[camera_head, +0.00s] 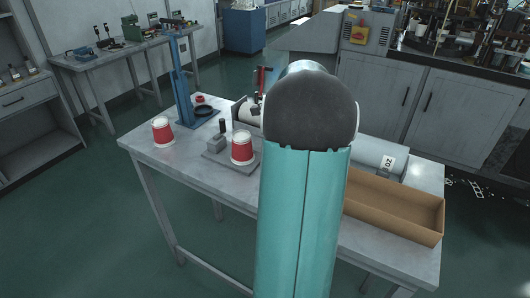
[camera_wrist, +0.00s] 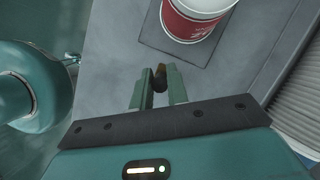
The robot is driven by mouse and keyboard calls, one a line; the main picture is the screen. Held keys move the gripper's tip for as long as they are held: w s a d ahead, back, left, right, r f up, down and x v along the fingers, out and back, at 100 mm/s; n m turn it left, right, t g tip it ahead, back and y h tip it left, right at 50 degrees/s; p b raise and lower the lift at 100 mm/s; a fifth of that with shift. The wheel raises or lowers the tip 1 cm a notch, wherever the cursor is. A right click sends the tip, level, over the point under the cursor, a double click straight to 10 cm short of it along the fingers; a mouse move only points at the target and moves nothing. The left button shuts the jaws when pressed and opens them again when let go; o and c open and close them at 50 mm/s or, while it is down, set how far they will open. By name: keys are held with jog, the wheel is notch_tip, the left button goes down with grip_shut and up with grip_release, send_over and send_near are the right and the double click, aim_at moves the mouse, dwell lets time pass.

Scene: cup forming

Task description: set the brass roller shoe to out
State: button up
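In the wrist view, my gripper (camera_wrist: 159,80) has its two green fingers on either side of a small dark piece with a brass-brown end (camera_wrist: 160,69). It may be part of the brass roller shoe; its full shape is hidden. Whether the fingers press on it or stand slightly clear, I cannot tell. A red and white cup (camera_wrist: 193,22) stands just beyond, on a grey plate. In the head view, a cup (camera_head: 242,148) stands on a grey fixture base (camera_head: 217,157) beside a dark upright handle (camera_head: 222,126). My arm hides my gripper there.
Another red and white cup (camera_head: 162,131) stands at the table's left end. A blue upright stand (camera_head: 181,85) is behind it. A cardboard tray (camera_head: 395,207) and a grey cylinder (camera_head: 372,155) lie on the right. The table's (camera_head: 143,150) front left edge is clear.

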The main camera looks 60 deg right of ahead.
jog(key=shift+o, duration=0.8)
jog(key=shift+s, duration=0.35)
jog(key=shift+w, duration=0.15)
jog(key=v, duration=1.3)
jog(key=shift+d+r, duration=0.15)
jog(key=shift+r, duration=0.2)
jog(key=w+a+r+n+h, duration=0.15)
jog(key=a+n, duration=0.25)
jog(key=a, duration=0.4)
jog(key=w+a+n, duration=0.3)
jog(key=a+n, duration=0.1)
jog(key=a, duration=0.5)
jog(key=w+a+r+n, duration=0.1)
jog(key=w+a+n, duration=0.1)
jog(key=a+n, duration=0.45)
jog(key=s+a+f+n+t, duration=0.1)
jog(key=s+a+f+n, duration=0.2)
jog(key=a+n, duration=0.4)
jog(key=s+a+f+n+t+h, duration=0.1)
jog(key=s+a+f+n, duration=0.2)
jog(key=a, duration=1.1)
jog(key=s+n, duration=0.1)
jog(key=n, duration=0.2)
jog(key=shift+a+f+n, duration=0.2)
jog(key=shift+a+n, duration=0.1)
jog(key=shift+n, duration=0.05)
